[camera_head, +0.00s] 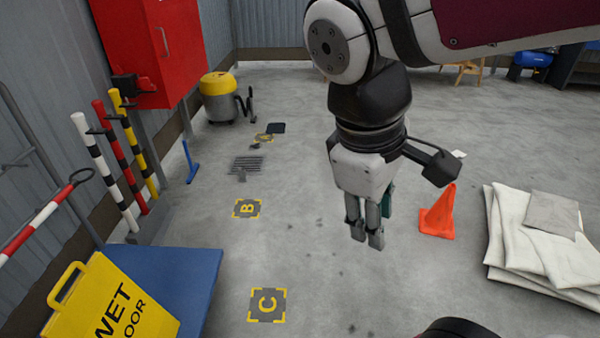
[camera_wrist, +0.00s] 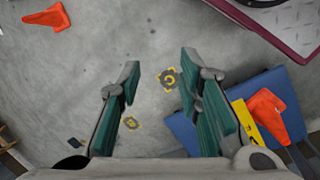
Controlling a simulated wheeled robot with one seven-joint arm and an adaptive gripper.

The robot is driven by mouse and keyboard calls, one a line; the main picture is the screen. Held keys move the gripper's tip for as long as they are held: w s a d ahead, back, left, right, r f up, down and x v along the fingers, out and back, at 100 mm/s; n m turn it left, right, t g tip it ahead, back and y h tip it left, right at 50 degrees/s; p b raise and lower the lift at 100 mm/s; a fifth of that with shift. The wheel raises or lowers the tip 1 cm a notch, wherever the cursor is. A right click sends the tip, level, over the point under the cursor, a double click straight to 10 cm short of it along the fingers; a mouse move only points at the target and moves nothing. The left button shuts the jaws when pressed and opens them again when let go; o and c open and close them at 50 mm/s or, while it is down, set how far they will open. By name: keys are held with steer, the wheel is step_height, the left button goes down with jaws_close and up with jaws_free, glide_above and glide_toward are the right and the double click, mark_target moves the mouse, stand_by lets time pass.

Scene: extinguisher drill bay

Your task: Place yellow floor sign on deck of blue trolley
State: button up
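The yellow floor sign (camera_head: 100,305), with black "WET" lettering and a loop handle, is at the lower left of the head view, cut off by the frame edge. It overlaps the blue trolley deck (camera_head: 185,275). In the wrist view the sign is a narrow yellow strip (camera_wrist: 245,122) with blue deck (camera_wrist: 183,130) on both sides, so it appears to stand on the deck. Its base is hidden. My gripper (camera_head: 367,236) hangs over the floor, right of the trolley and apart from the sign. The wrist view shows its fingers (camera_wrist: 160,65) spread, with nothing between them.
An orange cone (camera_head: 440,213) and stacked pale sheets (camera_head: 545,240) are on the floor at right. Another orange object (camera_wrist: 270,112) is beside the sign. Striped posts (camera_head: 105,170) and a red cabinet (camera_head: 155,50) line the left wall. Floor around markers B and C (camera_head: 267,305) is clear.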

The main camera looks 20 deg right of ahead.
steer(key=s+a+m+t+y, duration=0.1)
steer(key=s+a+m+y, duration=0.2)
steer(key=s+m, duration=0.2)
steer(key=shift+s+a+f+m, duration=0.3)
steer(key=shift+s+m, duration=0.1)
steer(key=shift+s, duration=0.75)
step_height(320, 180, up, 17)
steer(key=t+p, duration=0.3)
steer(key=p, duration=1.2)
steer(key=shift+f, duration=0.1)
